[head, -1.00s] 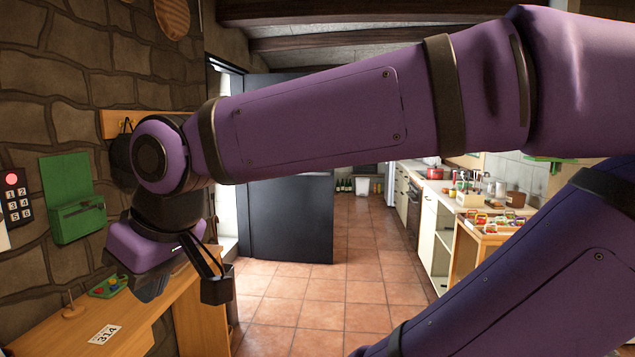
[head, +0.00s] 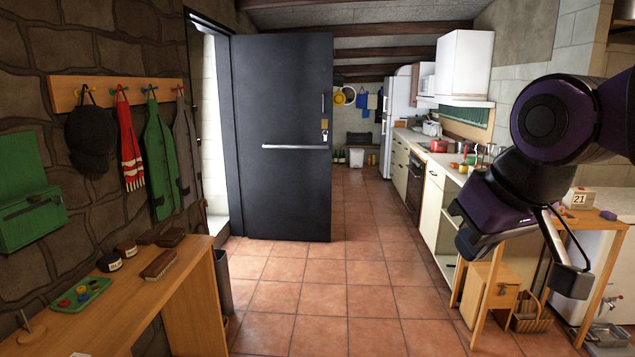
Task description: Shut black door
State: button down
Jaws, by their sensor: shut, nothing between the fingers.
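The black door (head: 282,190) stands open into the room left of centre, beside a bright doorway (head: 210,120) in the stone wall. A silver horizontal bar (head: 296,147) crosses its face. There is an upright handle (head: 323,103) near its right edge, with what looks like keys hanging in a lock below. My gripper (head: 468,245) is at the right, in front of the counter side, well apart from the door. It points down and left; its dark fingers are shut and empty, though their tips are hard to make out.
A wooden bench (head: 150,300) runs along the left wall, with a dark bin (head: 222,280) at its end. Coats hang on a peg rail (head: 70,93). The tiled floor (head: 340,290) before the door is clear. A small wooden table (head: 590,222) and a kitchen counter (head: 435,160) line the right.

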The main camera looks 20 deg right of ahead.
aim_at(284, 81)
jog(key=i+l+z, duration=0.2)
jog(key=i+z, duration=0.15)
jog(key=i, duration=0.3)
jog(key=i+z, duration=0.3)
jog(key=i, duration=2.1)
jog(key=i+z, duration=0.1)
jog(key=i, duration=1.65)
jog(key=i+j, duration=0.15)
jog(key=i, duration=1.6)
jog(key=i+z, duration=0.4)
jog(key=i, duration=1.35)
jog(key=i+j+u, duration=0.15)
jog(key=i+u, duration=0.3)
jog(key=i, duration=0.15)
jog(key=i+u, duration=0.45)
jog(key=i+l+u, duration=0.3)
jog(key=i+u, duration=0.2)
jog(key=i, duration=0.15)
jog(key=i+u, duration=0.15)
jog(key=u, duration=0.3)
jog(key=i+u, duration=0.1)
jog(key=u, duration=0.3)
jog(key=i+l+u, duration=0.15)
jog(key=u, duration=0.3)
jog(key=i+l+u, duration=0.1)
jog(key=u, duration=1.65)
